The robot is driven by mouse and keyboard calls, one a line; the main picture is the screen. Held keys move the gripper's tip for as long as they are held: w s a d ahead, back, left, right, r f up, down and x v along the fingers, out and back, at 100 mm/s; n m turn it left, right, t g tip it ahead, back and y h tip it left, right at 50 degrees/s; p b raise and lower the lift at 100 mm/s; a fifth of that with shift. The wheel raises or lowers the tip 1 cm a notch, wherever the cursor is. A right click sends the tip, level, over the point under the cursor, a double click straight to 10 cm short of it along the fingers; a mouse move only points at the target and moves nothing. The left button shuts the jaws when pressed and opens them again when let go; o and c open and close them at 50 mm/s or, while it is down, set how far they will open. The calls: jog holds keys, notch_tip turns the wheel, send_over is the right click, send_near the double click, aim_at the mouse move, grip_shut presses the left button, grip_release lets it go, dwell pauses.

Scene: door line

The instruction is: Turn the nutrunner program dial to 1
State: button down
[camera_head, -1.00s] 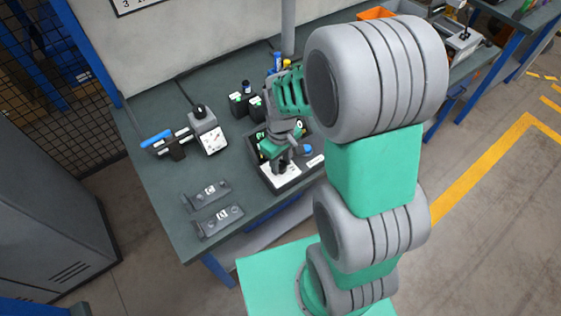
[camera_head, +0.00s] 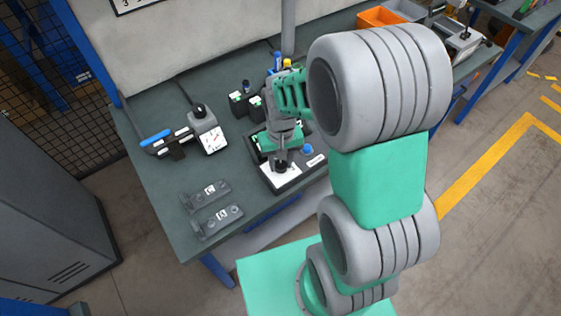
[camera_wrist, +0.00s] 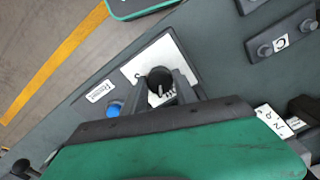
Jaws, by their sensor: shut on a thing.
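The program dial (camera_wrist: 160,80) is a dark round knob on a white panel face (camera_wrist: 137,66). It shows between the fingers in the wrist view, with a small pale mark on it. The printing around it is too small to read. My gripper (camera_wrist: 167,92) is shut on the dial. In the head view my gripper (camera_head: 281,164) reaches down onto the white panel (camera_head: 287,180) of the dark control box, and hides most of the dial. A blue knob (camera_head: 307,149) sits beside it on the same box, also in the wrist view (camera_wrist: 115,108).
Two dark labelled plates (camera_head: 217,220) lie at the bench's front left. A gauge block (camera_head: 213,139) and a blue-handled tool (camera_head: 156,139) stand behind them. An orange bin (camera_head: 381,17) is at the back. Bare bench lies left of the box.

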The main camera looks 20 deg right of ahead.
aim_at(281, 164)
jog(key=shift+m, duration=0.8)
jog(key=c, duration=1)
grip_release()
jog(key=shift+o, duration=0.2)
notch_tip(281, 164, up, 8)
jog(key=shift+f+b, duration=0.1)
jog(key=shift+b, duration=0.3)
